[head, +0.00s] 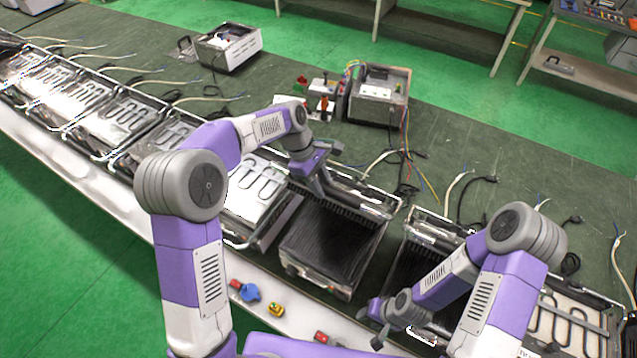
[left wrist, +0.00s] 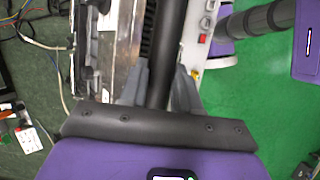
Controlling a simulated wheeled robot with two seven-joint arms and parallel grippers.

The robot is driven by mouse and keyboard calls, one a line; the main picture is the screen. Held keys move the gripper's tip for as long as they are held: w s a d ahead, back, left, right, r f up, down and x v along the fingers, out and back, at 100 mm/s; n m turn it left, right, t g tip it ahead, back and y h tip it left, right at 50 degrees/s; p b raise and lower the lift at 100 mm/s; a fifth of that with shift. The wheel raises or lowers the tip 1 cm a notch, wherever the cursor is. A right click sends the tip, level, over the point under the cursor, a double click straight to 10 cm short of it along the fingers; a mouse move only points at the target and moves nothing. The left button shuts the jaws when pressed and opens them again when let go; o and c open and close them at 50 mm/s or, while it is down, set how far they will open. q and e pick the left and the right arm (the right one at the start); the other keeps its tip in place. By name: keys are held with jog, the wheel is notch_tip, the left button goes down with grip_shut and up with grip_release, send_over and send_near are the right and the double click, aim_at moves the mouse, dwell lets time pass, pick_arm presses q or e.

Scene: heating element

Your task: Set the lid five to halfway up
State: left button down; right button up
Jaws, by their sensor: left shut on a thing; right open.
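Several grill units stand in a row along the bench. The unit at my left gripper has a black ribbed lower plate (head: 330,235) in a metal case, and its lid (head: 362,197) stands raised at the back edge. Which number it bears cannot be read. My left gripper (head: 318,187) is at the left part of that lid. In the left wrist view its fingers (left wrist: 160,85) are shut on a dark round handle bar (left wrist: 165,45). My right gripper (head: 371,325) is open and empty, low at the bench's front, in front of the unit to the right.
Units to the left (head: 255,190) show bent heating elements on top. Another ribbed unit (head: 412,270) stands to the right, partly behind my right arm. A wired control box (head: 378,95) and loose cables lie behind. Small red, blue and yellow parts (head: 250,292) lie on the white front ledge.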

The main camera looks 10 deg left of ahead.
pick_arm(q)
jog(key=shift+w+f, duration=0.15)
jog(key=shift+w, duration=0.05)
jog(key=c, duration=1.2)
grip_release()
jog(key=o, duration=0.4)
jog(key=shift+w+d+f, duration=0.2)
jog(key=shift+w, duration=0.2)
jog(key=shift+s+a+r, duration=0.1)
jog(key=shift+s, duration=0.05)
pick_arm(e)
jog(key=shift+w+d+f, duration=0.1)
jog(key=shift+w, duration=0.15)
pick_arm(q)
jog(key=shift+a+r, duration=0.1)
jog(key=shift+r, duration=0.2)
jog(key=v, duration=0.7)
pick_arm(e)
jog(key=shift+f, duration=0.15)
pick_arm(q)
jog(key=shift+f, duration=0.1)
